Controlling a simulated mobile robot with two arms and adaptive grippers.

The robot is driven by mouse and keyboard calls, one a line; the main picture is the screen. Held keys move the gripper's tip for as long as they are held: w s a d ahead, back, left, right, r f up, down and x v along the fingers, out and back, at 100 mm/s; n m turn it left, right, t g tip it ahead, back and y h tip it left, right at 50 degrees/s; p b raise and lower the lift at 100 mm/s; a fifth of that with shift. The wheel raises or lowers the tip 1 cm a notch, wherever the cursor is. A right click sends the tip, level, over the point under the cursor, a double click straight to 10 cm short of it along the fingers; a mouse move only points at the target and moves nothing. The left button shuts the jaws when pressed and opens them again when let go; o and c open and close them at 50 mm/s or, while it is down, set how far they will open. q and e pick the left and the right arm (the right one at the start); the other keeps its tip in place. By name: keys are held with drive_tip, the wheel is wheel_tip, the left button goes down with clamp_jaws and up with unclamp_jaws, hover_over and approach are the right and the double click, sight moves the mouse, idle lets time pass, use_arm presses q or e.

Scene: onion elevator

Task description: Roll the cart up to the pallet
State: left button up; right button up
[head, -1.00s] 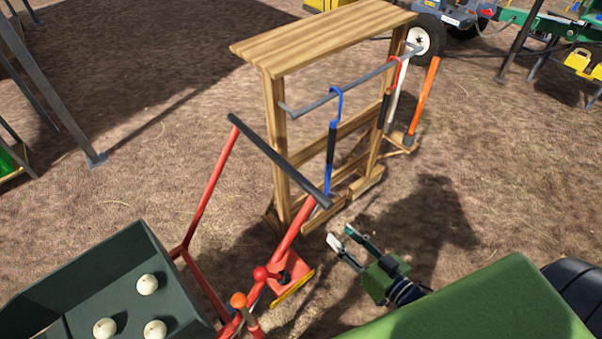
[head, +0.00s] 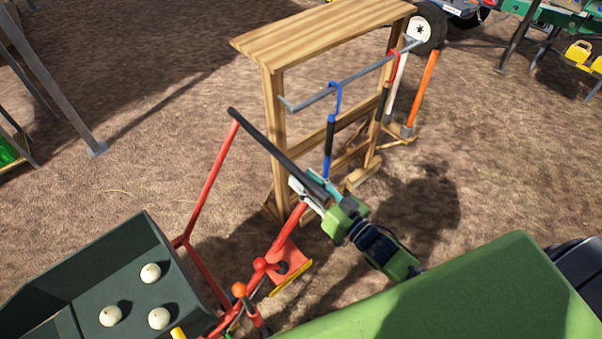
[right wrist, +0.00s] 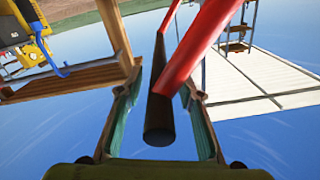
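The cart has a dark green bin (head: 165,245) at the lower left, a red tubular frame (head: 210,185) and a black push bar (head: 265,145). My right gripper (head: 311,188) is at the near right end of the push bar. In the right wrist view its two fingers (right wrist: 158,105) stand apart, with the end of the black bar (right wrist: 159,115) and a red tube (right wrist: 200,50) between them. The fingers are not closed on the bar. My left gripper is out of view. I cannot make out a pallet.
A wooden rack (head: 325,35) with hanging tools stands close behind the push bar. Several onions, one of them here (head: 150,273), lie in the bin. Red and orange knobbed levers (head: 239,289) are below the bar. Open dirt lies left of the rack.

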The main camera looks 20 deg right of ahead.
drive_tip(key=shift+x, duration=1.15)
clamp_jaws()
drive_tip(key=shift+s+a, duration=0.1)
